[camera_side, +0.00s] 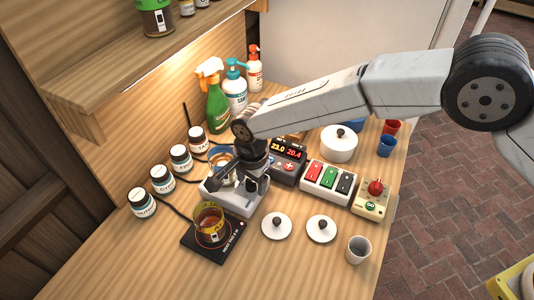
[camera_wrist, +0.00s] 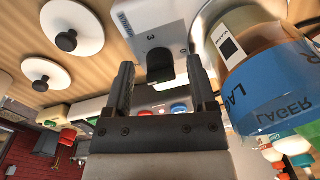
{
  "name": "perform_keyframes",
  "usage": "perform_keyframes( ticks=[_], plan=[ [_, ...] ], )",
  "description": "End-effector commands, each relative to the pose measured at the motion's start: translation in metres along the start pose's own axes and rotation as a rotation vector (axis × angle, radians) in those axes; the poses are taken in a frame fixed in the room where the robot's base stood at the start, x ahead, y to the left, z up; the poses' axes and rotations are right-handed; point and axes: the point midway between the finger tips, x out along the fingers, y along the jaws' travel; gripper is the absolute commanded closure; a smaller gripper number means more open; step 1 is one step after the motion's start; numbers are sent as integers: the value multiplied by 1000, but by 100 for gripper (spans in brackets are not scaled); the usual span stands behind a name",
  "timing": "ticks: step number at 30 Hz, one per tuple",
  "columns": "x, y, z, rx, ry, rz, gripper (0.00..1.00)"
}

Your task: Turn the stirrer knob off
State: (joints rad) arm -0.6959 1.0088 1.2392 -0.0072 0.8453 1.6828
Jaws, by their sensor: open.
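The stirrer (camera_side: 238,205) is a pale box on the table in the side view, partly hidden by my gripper (camera_side: 252,183). In the wrist view its pale front (camera_wrist: 150,22) fills the top middle, with a "3" marked above a dark knob (camera_wrist: 159,66). My gripper (camera_wrist: 160,75) is open in the wrist view, one finger on each side of the knob in the picture. I cannot tell whether either finger touches it. A glass with a blue "LAGER" band (camera_wrist: 265,90) stands close right of the fingers. The knob is hidden in the side view.
A glass of amber liquid (camera_side: 211,232) stands on a black scale (camera_side: 192,244) in front of the stirrer. A display unit (camera_side: 289,161), a switch box (camera_side: 329,184) and a red-button box (camera_side: 372,206) stand to the right. Two lids (camera_side: 276,230) lie nearby.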

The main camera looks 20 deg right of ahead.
Motion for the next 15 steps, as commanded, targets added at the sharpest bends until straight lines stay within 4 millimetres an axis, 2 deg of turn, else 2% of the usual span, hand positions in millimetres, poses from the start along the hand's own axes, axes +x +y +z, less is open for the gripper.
perform_keyframes(
  ticks=[7,8,12,14,15],
  plan=[
    [1,0,0,0,0,-1,28],
    [1,0,0,0,0,-1,34],
    [0,0,0,0,0,0,79],
    [0,0,0,0,0,0,98],
    [0,0,0,0,0,0,100]
  ],
)
